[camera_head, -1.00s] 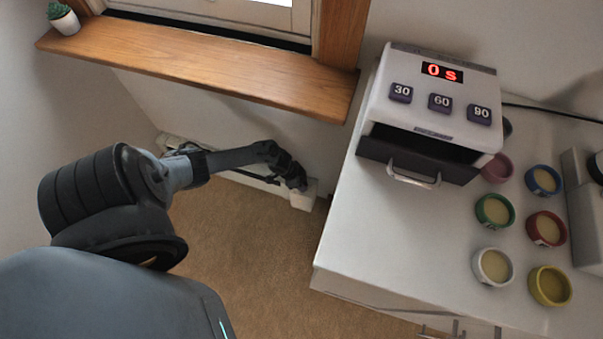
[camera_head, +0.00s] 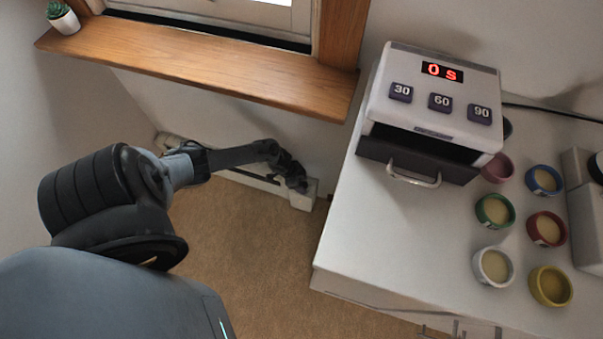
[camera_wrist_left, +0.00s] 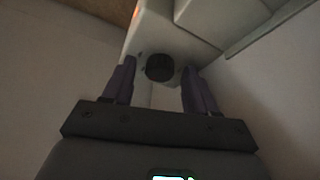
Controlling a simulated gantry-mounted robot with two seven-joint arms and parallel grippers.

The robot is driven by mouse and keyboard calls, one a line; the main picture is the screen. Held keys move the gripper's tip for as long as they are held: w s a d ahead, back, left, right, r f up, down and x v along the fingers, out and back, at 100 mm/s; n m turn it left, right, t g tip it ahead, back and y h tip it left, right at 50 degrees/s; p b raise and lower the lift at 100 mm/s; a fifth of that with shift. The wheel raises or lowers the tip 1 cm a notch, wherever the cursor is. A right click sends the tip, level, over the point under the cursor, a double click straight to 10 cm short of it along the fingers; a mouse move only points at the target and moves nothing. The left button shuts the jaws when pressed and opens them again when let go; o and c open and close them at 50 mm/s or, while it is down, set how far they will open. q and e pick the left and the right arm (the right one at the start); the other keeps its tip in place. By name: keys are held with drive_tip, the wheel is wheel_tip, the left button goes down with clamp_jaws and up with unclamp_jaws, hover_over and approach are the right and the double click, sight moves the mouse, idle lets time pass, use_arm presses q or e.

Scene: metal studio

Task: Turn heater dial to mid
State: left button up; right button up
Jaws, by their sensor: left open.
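The heater (camera_head: 303,197) is a low white unit along the wall under the wooden window sill, partly hidden by my left arm in the head view. Its dial (camera_wrist_left: 159,68) is a round dark knob on the white end of the heater in the left wrist view. My left gripper (camera_wrist_left: 160,79) is open, with its two purple fingers on either side of the dial, near its level in the picture. I cannot tell whether they touch it. In the head view my left gripper (camera_head: 298,185) is at the heater's right end. The dial's setting is too dark to read.
A white counter (camera_head: 335,240) stands right of the heater. It carries a white device (camera_head: 435,95) showing "0 s", with an open dark drawer, and several coloured bowls. The wooden sill (camera_head: 200,65) is above the heater, with a small plant (camera_head: 63,18). Brown floor is clear below.

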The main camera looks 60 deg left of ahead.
use_arm(q)
drive_tip(key=shift+r, duration=0.1)
drive_tip(key=p+v, duration=0.7)
drive_tip(key=v, duration=0.3)
drive_tip(key=shift+r, duration=0.3)
